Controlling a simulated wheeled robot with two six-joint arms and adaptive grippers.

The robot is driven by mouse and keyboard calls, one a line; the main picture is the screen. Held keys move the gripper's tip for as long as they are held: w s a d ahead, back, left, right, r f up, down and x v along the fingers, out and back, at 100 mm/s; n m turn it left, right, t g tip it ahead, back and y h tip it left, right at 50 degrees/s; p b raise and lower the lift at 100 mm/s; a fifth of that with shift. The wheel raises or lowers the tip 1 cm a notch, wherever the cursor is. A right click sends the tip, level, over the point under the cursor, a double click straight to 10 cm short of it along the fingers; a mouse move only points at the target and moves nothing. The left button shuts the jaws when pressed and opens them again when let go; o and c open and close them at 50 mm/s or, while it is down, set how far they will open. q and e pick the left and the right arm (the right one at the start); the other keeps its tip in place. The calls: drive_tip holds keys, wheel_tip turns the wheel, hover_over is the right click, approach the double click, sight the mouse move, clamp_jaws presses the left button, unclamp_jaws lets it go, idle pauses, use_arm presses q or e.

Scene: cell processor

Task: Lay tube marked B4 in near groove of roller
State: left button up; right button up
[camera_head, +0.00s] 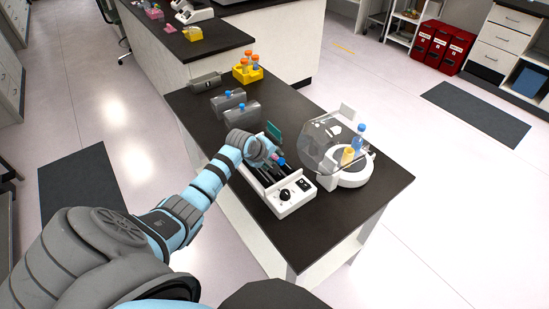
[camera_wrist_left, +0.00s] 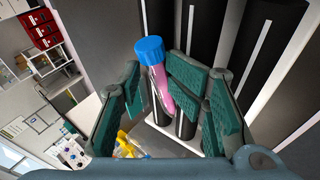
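A tube with a blue cap and pink contents (camera_wrist_left: 158,75) shows between my left gripper's teal finger pads in the left wrist view. It lies at a slight slant over the black rollers, closer to the right-hand pads, with a gap on the left side. Its marking is not readable. The roller (camera_head: 288,200) is a white device with black bars and a front knob; its black bars show in the wrist view (camera_wrist_left: 237,60). My left gripper (camera_head: 271,147) is over the roller, its fingers apart around the tube. Whether the tube rests in a groove is unclear. My right gripper is out of view.
A round white machine with a clear lid (camera_head: 325,142) stands right of the roller, with a blue-capped bottle (camera_head: 360,138) at it. Grey blocks (camera_head: 228,100) and a yellow rack with orange-capped tubes (camera_head: 247,74) are behind. The front right bench top (camera_head: 375,195) is clear.

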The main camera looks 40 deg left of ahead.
use_arm(q)
drive_tip(key=shift+d+f, duration=0.1)
drive_tip(key=shift+f, duration=0.05)
drive_tip(key=v, duration=1.2)
idle(0.4)
